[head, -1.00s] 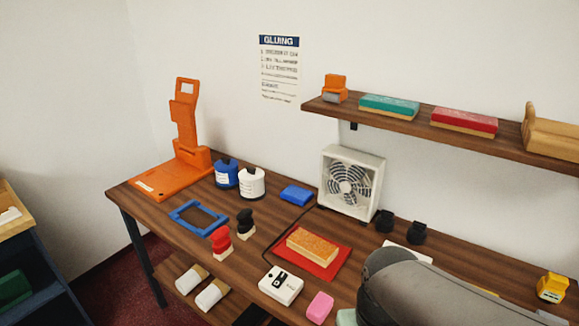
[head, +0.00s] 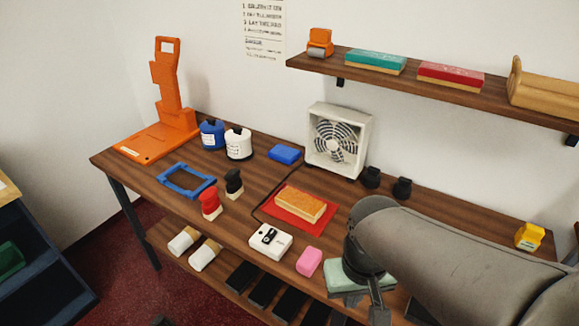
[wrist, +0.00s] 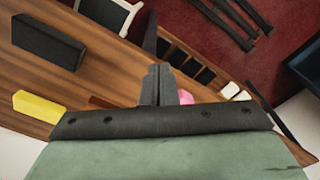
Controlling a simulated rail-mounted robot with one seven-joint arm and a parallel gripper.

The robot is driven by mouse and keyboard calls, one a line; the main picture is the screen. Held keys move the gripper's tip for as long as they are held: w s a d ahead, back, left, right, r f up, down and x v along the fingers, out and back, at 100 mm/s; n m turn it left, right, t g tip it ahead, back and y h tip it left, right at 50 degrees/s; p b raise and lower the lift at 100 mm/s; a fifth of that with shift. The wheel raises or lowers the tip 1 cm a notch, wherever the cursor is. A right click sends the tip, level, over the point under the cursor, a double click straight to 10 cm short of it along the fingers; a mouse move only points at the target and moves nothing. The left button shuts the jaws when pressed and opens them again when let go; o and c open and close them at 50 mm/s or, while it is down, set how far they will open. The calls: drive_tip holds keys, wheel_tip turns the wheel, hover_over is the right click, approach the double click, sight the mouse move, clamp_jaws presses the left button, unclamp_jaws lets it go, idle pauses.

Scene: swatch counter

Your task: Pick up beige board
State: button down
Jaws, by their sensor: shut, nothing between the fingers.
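A block-like board (head: 300,206) with beige sides and an orange-tan top lies on a red mat (head: 272,208) on the counter in the head view. I cannot tell whether it is the beige board; no plain beige board stands out. My gripper (wrist: 158,85) is shut and empty in the wrist view, its fingers pointing over the counter. In the head view my arm comes in from the right and its end is right of and nearer than the red mat, apart from the board. My arm hides part of the counter there.
A white device (head: 270,241) and a pink block (head: 309,262) lie near the front edge. A fan (head: 338,143) stands at the back, under a wall shelf (head: 400,83) with boards. A black block (wrist: 48,40) and yellow block (wrist: 40,107) show in the wrist view.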

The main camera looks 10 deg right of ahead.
drive_tip(key=c, duration=2.1)
unclamp_jaws()
drive_tip(key=shift+c, duration=0.2)
drive_tip(key=o, duration=2)
